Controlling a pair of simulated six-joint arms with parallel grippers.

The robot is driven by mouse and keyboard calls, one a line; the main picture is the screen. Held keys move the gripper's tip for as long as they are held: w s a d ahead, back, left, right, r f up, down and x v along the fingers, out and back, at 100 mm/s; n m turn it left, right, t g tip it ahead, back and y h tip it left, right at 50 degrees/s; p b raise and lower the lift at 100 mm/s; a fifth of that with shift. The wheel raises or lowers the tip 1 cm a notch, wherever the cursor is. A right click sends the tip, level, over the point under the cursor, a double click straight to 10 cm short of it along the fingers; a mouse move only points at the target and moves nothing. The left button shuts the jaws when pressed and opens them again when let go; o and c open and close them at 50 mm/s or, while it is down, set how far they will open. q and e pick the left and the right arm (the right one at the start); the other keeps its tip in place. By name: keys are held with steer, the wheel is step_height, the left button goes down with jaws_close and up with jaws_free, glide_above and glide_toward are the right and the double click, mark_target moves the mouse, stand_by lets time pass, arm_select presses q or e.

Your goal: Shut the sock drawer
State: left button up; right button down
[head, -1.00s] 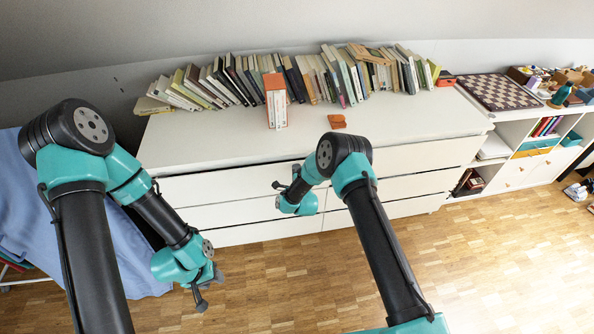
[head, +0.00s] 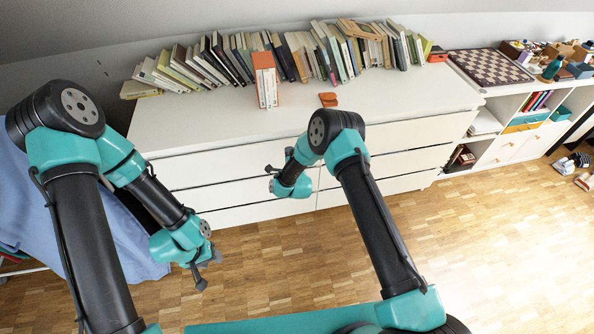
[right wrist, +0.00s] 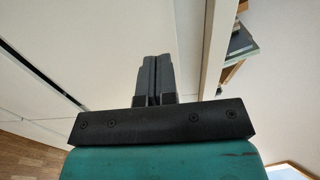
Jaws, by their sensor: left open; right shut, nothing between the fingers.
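A white dresser (head: 221,170) with two columns of drawers stands ahead in the head view. I cannot tell which drawer is the sock drawer; the fronts look nearly flush, with thin dark gaps between them. My right gripper (head: 271,177) is shut and empty in front of the left column's drawer fronts, near the middle of the dresser. In the right wrist view its closed fingers (right wrist: 154,80) point along a white surface; contact cannot be judged. My left gripper (head: 209,274) is open and empty, low over the floor, in front of the dresser's left part.
A row of books (head: 240,58), upright books (head: 265,82) and a small orange-brown item (head: 328,99) are on the dresser top. A low shelf unit with a chessboard (head: 490,66) stands to the right. Blue cloth (head: 110,235) hangs at left. The wooden floor (head: 490,250) in front is clear.

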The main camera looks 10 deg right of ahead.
steer(key=s+d, duration=0.1)
steer(key=s, duration=1)
steer(key=shift+d, duration=0.2)
steer(key=s+d+f+n+g+y, duration=0.1)
steer(key=s+d+f+n+g, duration=0.3)
steer(key=s+d+n+g, duration=0.6)
steer(key=s+d+r+n+g, duration=0.1)
steer(key=s+g, duration=0.1)
steer(key=s, duration=0.4)
steer(key=s+d+r+n+g, duration=0.1)
steer(key=s+d+n+g, duration=0.1)
steer(key=s, duration=0.5)
steer(key=s+d+r+n+g+y, duration=0.1)
steer(key=s+n+g, duration=0.1)
steer(key=s, duration=0.4)
steer(key=shift+s+d+g, duration=0.2)
steer(key=shift+s+g, duration=0.2)
steer(key=shift+g, duration=0.2)
